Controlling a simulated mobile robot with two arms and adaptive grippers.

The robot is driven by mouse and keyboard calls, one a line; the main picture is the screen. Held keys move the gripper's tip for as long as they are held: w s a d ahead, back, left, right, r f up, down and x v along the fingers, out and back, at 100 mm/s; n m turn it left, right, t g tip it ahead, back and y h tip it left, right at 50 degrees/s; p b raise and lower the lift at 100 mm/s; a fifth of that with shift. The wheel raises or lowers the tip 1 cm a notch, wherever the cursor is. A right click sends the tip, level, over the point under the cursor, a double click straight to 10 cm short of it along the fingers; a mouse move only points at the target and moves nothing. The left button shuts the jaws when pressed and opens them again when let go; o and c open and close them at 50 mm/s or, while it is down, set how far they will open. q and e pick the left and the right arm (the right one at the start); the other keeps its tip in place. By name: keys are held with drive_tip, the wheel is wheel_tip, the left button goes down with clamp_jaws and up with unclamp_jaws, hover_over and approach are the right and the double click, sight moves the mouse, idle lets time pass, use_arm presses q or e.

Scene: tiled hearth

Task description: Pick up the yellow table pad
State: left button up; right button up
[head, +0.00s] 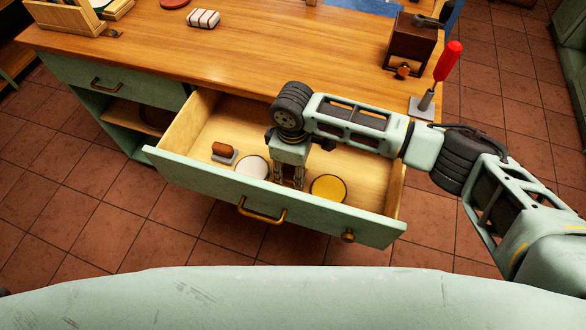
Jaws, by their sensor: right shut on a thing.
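The yellow table pad (328,188) is a round disc inside the open drawer, near its front wall. My right gripper (290,186) points down into the drawer, at the pad's left edge. Its jaws are shut on the pad's edge, though the contact itself is hard to make out. The pad shows no clear gap from the drawer floor. My left gripper is not in view.
A white round pad (252,167) and a brown-topped item on a grey base (224,152) lie in the open drawer (190,183), left of the gripper. On the wooden counter (270,40) stand a grinder (408,48), a red-handled lever (447,62) and a striped bundle (203,19).

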drive_tip(key=shift+r, duration=0.45)
wheel_tip(320, 180, up, 3)
drive_tip(key=shift+r, duration=0.1)
drive_tip(key=s+d+r, duration=0.6)
drive_tip(key=d, duration=0.3)
drive_tip(key=shift+s+d+r, duration=0.25)
drive_tip(key=shift+s+d, duration=0.05)
drive_tip(key=shift+d, duration=0.05)
drive_tip(key=o, duration=0.6)
drive_tip(key=c, duration=0.4)
drive_tip(key=shift+c, duration=0.2)
